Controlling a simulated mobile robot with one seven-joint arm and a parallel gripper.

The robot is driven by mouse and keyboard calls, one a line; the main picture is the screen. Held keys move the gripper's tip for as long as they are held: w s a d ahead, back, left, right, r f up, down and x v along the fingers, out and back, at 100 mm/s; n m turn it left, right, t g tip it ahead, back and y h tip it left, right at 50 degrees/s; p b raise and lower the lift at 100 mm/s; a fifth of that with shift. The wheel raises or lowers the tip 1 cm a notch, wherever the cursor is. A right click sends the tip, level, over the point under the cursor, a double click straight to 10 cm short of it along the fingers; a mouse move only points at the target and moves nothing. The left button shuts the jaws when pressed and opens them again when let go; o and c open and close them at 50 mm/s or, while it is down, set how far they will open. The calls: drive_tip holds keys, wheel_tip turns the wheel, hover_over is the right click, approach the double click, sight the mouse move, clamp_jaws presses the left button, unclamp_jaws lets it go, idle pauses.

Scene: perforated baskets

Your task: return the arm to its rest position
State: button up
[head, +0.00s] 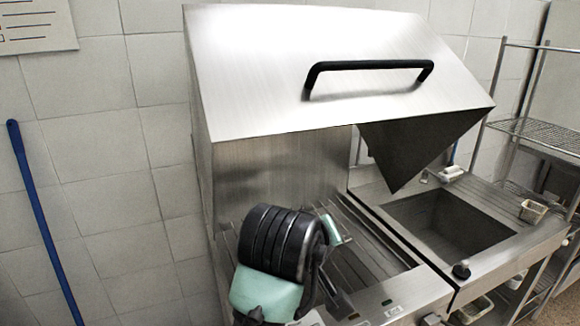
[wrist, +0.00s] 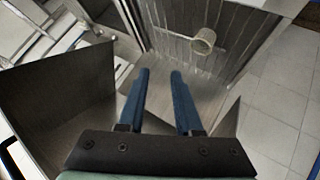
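My gripper (wrist: 160,73) shows in the wrist view with its two blue fingers apart and nothing between them. It is open and empty. My arm, black and pale green, rises at the bottom middle of the head view, in front of the metal machine. It is bent there, and the gripper's fingers cannot be made out clearly in that view.
A steel hood (head: 330,70) with a black handle (head: 368,65) stands raised close above my arm. A sink (head: 445,222) and a small beige basket (head: 533,211) are to the right, beside a wire rack (head: 540,133). A blue pole (head: 42,215) leans at the left wall.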

wheel_tip(320, 180, up, 13)
drive_tip(key=d+m+t+h, duration=0.1)
drive_tip(key=d+m+t, duration=0.1)
drive_tip(key=t, duration=0.4)
drive_tip(key=s+a+r+t+y, duration=0.1)
drive_tip(key=s+a+r+t, duration=0.1)
drive_tip(key=s+r+t, duration=0.2)
drive_tip(key=s+a+r+m+t+y+p, duration=0.1)
drive_tip(key=s+r+t, duration=0.3)
drive_tip(key=s+r, duration=0.4)
drive_tip(key=s+a+r+t+y, duration=0.2)
drive_tip(key=s+a+r+t, duration=0.2)
drive_tip(key=r, duration=0.7)
drive_tip(key=s, duration=0.2)
drive_tip(key=shift+s+r+m+p, duration=0.3)
drive_tip(key=shift+r, duration=0.05)
